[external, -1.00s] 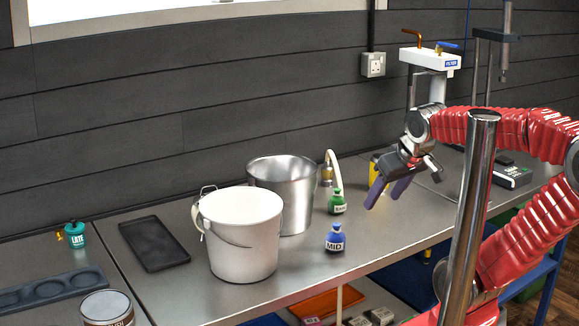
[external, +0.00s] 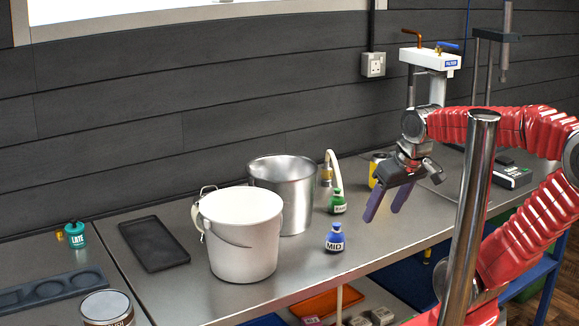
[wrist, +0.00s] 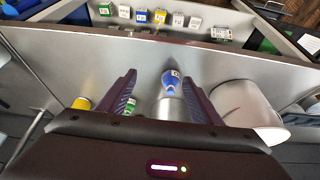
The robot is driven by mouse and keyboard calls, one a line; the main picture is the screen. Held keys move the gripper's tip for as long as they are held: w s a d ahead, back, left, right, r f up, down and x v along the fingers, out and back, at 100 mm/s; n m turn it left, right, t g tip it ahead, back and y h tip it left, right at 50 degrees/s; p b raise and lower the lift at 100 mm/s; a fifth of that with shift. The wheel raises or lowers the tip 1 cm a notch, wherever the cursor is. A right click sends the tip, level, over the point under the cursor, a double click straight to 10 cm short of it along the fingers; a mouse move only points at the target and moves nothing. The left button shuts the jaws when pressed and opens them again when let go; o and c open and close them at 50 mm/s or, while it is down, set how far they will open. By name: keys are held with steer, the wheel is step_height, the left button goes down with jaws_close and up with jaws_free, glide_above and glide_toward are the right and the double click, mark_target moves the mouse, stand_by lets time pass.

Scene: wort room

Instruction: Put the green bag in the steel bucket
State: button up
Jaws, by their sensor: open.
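The green bag (external: 337,202) stands on the steel bench, right of the steel bucket (external: 276,172). In the wrist view the green bag (wrist: 130,106) shows in part beside the left finger. The steel bucket stands upright behind the white bucket, its inside partly visible; in the wrist view it (wrist: 172,110) is mostly hidden by my gripper. My gripper (external: 383,212) is open and empty, above the bench to the right of the green bag, fingers pointing down. In the wrist view my gripper's fingers (wrist: 161,95) are spread apart.
A blue bag (external: 335,238) marked MID stands in front of the green bag. A white bucket (external: 240,249) stands left of it. A yellow can (external: 376,170) stands at the right. A black tray (external: 153,243) lies at the left.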

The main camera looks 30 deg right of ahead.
mark_target(338, 190)
steer(key=w+d+m+g, duration=0.1)
steer(key=w+d, duration=0.2)
steer(key=w, duration=0.6)
steer(key=w+d+f+m+g, duration=0.1)
steer(key=w+d+g, duration=0.1)
steer(key=w, duration=0.8)
steer(key=w+d+m+g, duration=0.1)
steer(key=w+d, duration=0.3)
steer(key=w, duration=0.6)
steer(key=shift+w+d+f+g, duration=0.1)
steer(key=shift+w+f+g, duration=0.2)
steer(key=shift+g, duration=0.1)
step_height(338, 190, up, 3)
steer(key=shift+s+f, duration=0.1)
steer(key=shift+f, duration=0.1)
steer(key=shift+d+f, duration=0.1)
steer(key=shift+f, duration=4.2)
